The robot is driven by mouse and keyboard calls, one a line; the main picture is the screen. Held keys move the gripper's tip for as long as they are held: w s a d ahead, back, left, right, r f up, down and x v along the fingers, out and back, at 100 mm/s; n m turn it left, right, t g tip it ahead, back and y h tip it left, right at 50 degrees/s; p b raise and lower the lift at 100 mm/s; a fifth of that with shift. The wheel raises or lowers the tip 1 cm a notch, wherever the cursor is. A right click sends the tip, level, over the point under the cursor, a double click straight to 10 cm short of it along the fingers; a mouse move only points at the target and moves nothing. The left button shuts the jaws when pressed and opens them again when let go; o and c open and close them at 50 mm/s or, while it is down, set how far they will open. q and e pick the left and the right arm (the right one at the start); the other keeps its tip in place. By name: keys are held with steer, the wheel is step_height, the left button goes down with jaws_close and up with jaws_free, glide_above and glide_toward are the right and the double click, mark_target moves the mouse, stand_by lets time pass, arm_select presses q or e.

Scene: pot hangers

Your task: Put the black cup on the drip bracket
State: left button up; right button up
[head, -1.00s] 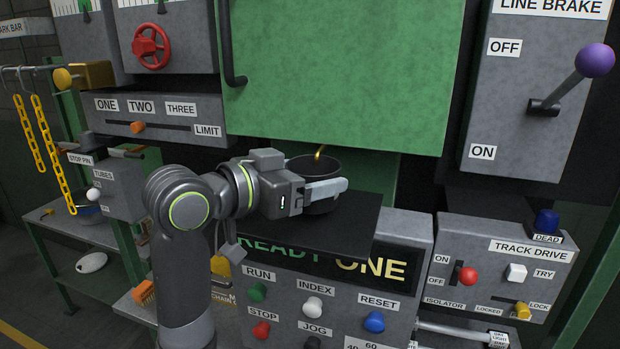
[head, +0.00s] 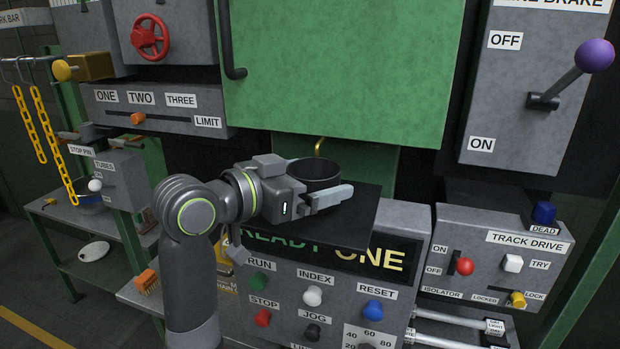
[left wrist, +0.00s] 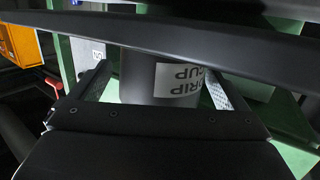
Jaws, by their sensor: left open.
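The black cup (head: 316,171) is upright under a small brass spout (head: 319,147), above a flat black ledge (head: 352,222) that looks like the drip bracket. My gripper hides the cup's base, so I cannot tell whether it rests on the ledge. My left gripper (head: 328,197) is open, its fingers on either side of the cup. In the left wrist view the cup (left wrist: 140,78), with a "DRIP CUP" label, stands between both fingers, with gaps showing beside it. My right gripper is not in view.
A green panel (head: 335,70) stands behind and above the cup. A control box with buttons (head: 313,296) lies below the ledge. A lever with a purple knob (head: 594,58) juts out at the right. Yellow chains (head: 45,130) hang at the left.

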arm_select(q)
steer(key=shift+r, duration=0.15)
steer(key=shift+r, duration=0.1)
steer(key=b+v, duration=0.2)
steer(key=v, duration=1)
steer(key=shift+b, duration=0.3)
